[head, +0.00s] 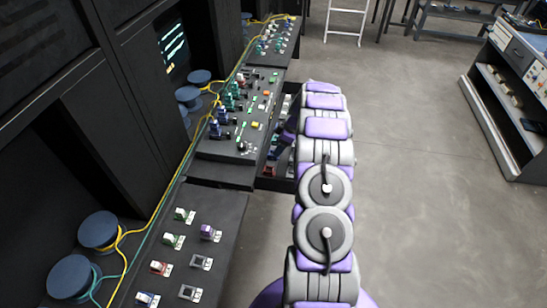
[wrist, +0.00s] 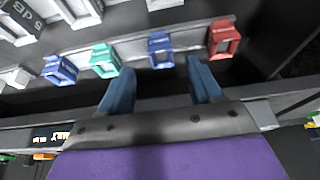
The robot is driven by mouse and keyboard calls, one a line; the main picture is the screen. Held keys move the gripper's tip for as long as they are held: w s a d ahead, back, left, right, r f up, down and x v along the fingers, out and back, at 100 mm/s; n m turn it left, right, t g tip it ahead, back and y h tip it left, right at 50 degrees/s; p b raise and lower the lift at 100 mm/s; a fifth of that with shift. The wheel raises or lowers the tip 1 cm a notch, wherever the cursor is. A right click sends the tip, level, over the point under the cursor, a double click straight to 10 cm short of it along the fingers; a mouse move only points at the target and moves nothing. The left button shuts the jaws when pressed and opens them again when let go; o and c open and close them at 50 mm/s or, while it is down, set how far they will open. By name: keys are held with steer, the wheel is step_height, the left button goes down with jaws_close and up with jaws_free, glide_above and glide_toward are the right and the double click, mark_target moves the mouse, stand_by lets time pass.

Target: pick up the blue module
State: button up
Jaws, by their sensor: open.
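In the wrist view, a blue module (wrist: 160,50) with a square opening sits in a row on a grey rail, ahead of and between my fingertips. A second blue module (wrist: 60,69) is at the left end of the colored row. A teal module (wrist: 104,60) stands between the two blue ones, and a red module (wrist: 224,38) is to the right. My gripper (wrist: 159,70) is open, its two blue fingers apart with nothing between them. In the head view, my arm reaches to the open drawer (head: 276,184) beside the bench and mostly hides the gripper and modules.
A black bench panel (head: 225,147) with several small colored modules lies left of the drawer. A nearer panel (head: 220,220) holds more modules. Blue spools (head: 70,277) with yellow and teal cables line the wall. The floor (head: 410,200) to the right is clear, up to a shelf cart (head: 505,95).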

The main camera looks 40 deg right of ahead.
steer(key=shift+w+a+f, duration=0.1)
steer(key=shift+a+f, duration=0.2)
steer(key=shift+f, duration=0.05)
steer(key=b+x, duration=0.1)
steer(key=x, duration=0.3)
steer(key=shift+w+f, duration=0.1)
steer(key=shift+f, duration=0.2)
steer(key=shift+d, duration=0.15)
steer(key=shift+r, duration=0.1)
steer(key=c, duration=0.9)
